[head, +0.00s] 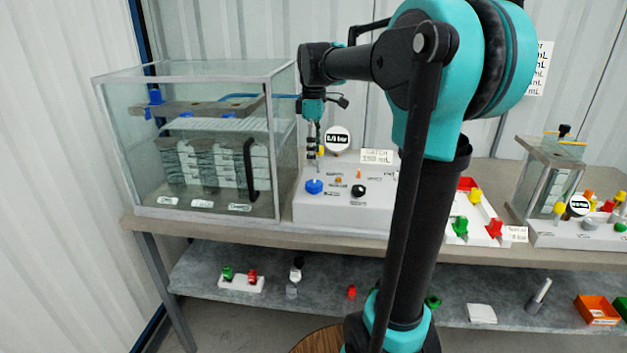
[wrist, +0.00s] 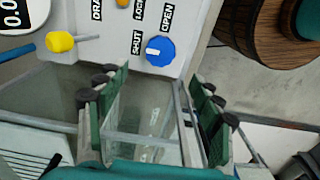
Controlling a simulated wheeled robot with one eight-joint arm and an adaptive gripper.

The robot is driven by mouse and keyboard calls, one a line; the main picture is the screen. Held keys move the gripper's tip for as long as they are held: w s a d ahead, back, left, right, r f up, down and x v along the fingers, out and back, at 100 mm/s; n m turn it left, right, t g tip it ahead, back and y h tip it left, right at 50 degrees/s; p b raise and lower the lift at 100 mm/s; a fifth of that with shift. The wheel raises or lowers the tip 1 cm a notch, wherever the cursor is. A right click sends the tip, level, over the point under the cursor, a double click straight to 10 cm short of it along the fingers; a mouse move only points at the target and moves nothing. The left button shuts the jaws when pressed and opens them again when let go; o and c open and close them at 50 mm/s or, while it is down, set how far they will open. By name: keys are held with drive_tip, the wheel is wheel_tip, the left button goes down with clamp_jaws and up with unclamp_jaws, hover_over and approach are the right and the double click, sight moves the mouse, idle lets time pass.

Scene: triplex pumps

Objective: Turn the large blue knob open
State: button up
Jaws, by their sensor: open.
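The large blue knob (head: 314,186) sits at the front left of a white control panel (head: 345,212). In the wrist view the blue knob (wrist: 160,50) is fully visible, with a white mark pointing left, toward the SHUT label; the OPEN label is above it. My gripper (head: 314,163) hangs above the knob in the head view. In the wrist view my gripper (wrist: 160,88) shows its two green-padded fingers spread wide, with nothing between them. The knob is beyond the fingertips, apart from them.
A glass tank (head: 190,140) stands just left of the panel. A black knob (head: 358,191) and a round gauge (head: 337,139) are near the blue knob. A yellow knob (wrist: 60,42) with a lever is left of it in the wrist view. A tray (head: 480,215) with coloured valves stands right.

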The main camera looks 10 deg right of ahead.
sight(314, 183)
wheel_tip(314, 183, down, 10)
drive_tip(key=shift+r, duration=0.15)
idle(0.3)
drive_tip(key=c, duration=1.2)
